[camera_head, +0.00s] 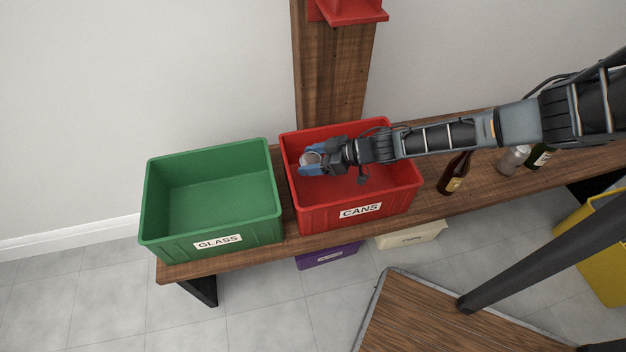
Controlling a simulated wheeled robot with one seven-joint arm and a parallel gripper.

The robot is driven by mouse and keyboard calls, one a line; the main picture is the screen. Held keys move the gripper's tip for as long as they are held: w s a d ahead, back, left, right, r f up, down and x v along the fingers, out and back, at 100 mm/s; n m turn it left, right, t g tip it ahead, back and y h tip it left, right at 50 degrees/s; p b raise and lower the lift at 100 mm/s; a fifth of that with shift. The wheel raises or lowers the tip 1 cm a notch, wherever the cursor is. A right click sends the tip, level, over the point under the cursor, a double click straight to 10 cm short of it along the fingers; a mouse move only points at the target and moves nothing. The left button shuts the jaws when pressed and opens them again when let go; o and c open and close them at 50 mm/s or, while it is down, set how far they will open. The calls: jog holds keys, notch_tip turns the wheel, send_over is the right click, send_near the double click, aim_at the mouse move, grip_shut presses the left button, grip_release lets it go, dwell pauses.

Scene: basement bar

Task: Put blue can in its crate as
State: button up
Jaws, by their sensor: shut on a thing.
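The red crate (312,217), labelled CANS, stands on the wooden bench. My arm reaches in from the right, and my gripper (312,161) is over the left part of this crate's opening. It is shut on the blue can (311,158), of which a round silvery end shows between the blue-looking fingers. The can's sides are mostly hidden by the fingers. I cannot tell how far below the rim the can is. The visible part of the crate's floor looks empty.
A green crate (160,245), labelled GLASS, stands empty to the left. A brown bottle (453,178), a clear container (513,160) and a dark green bottle (541,156) stand on the bench (430,210) at right. Purple (328,257) and cream (412,236) bins sit below.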

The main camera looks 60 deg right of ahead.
notch_tip(320, 180, down, 8)
jog(key=shift+b, duration=0.95)
jog(key=shift+s+a+f+b, duration=0.1)
jog(key=shift+s+f+b, duration=0.05)
jog(key=shift+f+b, duration=0.6)
jog(key=o, duration=0.8)
jog(key=shift+a+f, duration=0.15)
jog(key=shift+r+p, duration=0.3)
jog(key=shift+r, duration=0.05)
jog(key=p+v, duration=0.2)
jog(key=v, duration=0.2)
jog(key=p+v, duration=0.2)
jog(key=v, duration=0.1)
jog(key=r+p+v, duration=0.1)
jog(key=p+v, duration=0.1)
jog(key=v, duration=0.2)
jog(key=shift+r+p, duration=0.1)
jog(key=shift+p, duration=0.2)
jog(key=shift+s+d+r, duration=0.15)
jog(key=shift+s+d, duration=0.15)
jog(key=shift+s, duration=0.1)
